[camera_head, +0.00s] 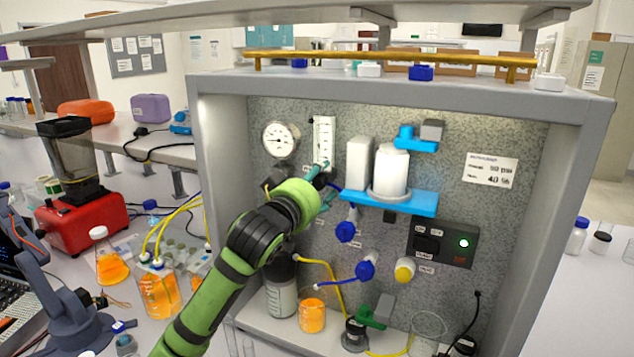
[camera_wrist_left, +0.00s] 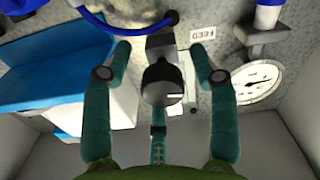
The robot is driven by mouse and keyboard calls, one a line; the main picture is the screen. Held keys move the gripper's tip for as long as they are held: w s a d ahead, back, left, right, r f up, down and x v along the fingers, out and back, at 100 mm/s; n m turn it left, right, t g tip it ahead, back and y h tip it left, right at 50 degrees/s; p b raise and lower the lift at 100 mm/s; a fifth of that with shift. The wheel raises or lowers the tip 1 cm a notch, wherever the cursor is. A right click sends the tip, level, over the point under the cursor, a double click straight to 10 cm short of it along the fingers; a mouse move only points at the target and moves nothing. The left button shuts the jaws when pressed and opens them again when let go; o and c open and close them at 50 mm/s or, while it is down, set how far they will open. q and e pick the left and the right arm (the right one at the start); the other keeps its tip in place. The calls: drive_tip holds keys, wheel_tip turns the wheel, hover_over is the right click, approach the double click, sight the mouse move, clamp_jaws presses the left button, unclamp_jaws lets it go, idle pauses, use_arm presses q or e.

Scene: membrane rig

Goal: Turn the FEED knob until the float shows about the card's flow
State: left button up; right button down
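The FEED knob (camera_wrist_left: 163,84) is black with a white mark. In the wrist view it lies between the spread teal fingers of my left gripper (camera_wrist_left: 158,75), with gaps on both sides. The FEED label (camera_wrist_left: 202,34) is beside it. In the head view my left gripper (camera_head: 325,182) is at the panel below the flow meter (camera_head: 324,135) and mostly hides the knob. The flow meter is a white upright tube block; its float is too small to read. The white card (camera_head: 490,170) is on the panel's right; its writing is not clearly legible. My right gripper is not visible.
A round gauge (camera_head: 281,140) is left of the flow meter. A blue shelf (camera_head: 420,202) with white canisters juts out on the right. Blue valves (camera_head: 345,232), a yellow knob (camera_head: 405,269) and a black switch box (camera_head: 443,243) with a green light sit lower.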

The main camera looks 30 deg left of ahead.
use_arm(q)
drive_tip(key=shift+r, duration=0.1)
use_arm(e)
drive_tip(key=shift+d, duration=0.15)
use_arm(q)
drive_tip(key=shift+s, duration=0.1)
drive_tip(key=s, duration=1.1)
drive_tip(key=shift+s+d, duration=0.35)
drive_tip(key=shift+s, duration=0.05)
drive_tip(key=w+m, duration=0.1)
drive_tip(key=w, duration=0.2)
drive_tip(key=w+m+p, duration=0.1)
drive_tip(key=w, duration=0.2)
drive_tip(key=w+m+p, duration=0.1)
drive_tip(key=w, duration=0.2)
drive_tip(key=shift+w+a+r, duration=0.1)
drive_tip(key=shift+w+a, duration=0.2)
drive_tip(key=shift+w, duration=0.1)
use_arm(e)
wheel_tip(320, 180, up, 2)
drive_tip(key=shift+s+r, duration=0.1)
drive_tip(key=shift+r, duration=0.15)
